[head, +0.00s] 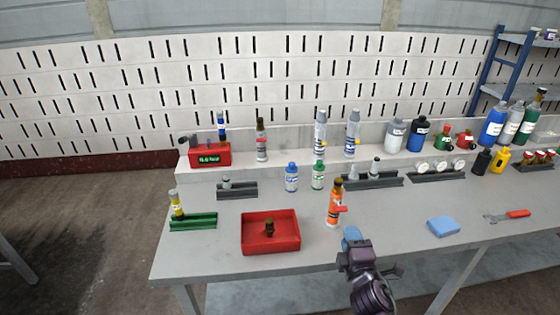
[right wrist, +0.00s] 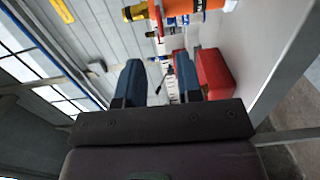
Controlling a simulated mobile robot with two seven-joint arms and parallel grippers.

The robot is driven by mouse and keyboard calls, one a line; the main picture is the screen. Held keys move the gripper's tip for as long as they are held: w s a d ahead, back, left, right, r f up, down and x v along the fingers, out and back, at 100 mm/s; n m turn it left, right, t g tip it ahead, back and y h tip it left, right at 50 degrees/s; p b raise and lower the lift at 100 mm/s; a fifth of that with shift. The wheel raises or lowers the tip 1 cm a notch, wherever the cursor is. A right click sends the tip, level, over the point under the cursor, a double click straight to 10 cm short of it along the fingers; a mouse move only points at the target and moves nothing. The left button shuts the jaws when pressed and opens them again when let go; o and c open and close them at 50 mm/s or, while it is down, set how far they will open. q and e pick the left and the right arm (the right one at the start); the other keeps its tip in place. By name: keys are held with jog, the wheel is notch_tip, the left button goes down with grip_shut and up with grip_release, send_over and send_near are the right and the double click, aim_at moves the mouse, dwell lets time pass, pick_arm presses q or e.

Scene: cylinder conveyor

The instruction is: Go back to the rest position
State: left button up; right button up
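My right gripper (head: 352,237) is at the front edge of the grey table (head: 385,205), just below the orange bottle (head: 335,208). In the right wrist view its two blue fingers (right wrist: 159,75) stand apart with nothing between them, so it is open and empty. The orange bottle (right wrist: 205,20) lies beyond the fingertips there, at the top, apart from them. My left gripper is in neither view.
A red tray (head: 262,246) with a small brown-topped item (head: 268,229) inside is left of the gripper. A green rack (head: 194,224) stands at far left. A blue sponge (head: 443,226) and red-handled tool (head: 507,215) lie to the right. Several bottles line the back.

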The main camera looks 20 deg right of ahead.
jog(key=s+a+f+m+g+y, duration=0.2)
jog(key=s+f+m, duration=0.4)
jog(key=s, duration=0.4)
jog(key=s+a+f+m+g+y, duration=0.3)
jog(key=s+a+f+m+g, duration=0.1)
jog(key=s, duration=0.6)
notch_tip(320, 180, down, 3)
jog(key=a+m, duration=0.1)
jog(key=m, duration=0.2)
jog(key=shift+a, duration=0.2)
jog(key=shift+r, duration=0.1)
dwell(0.6)
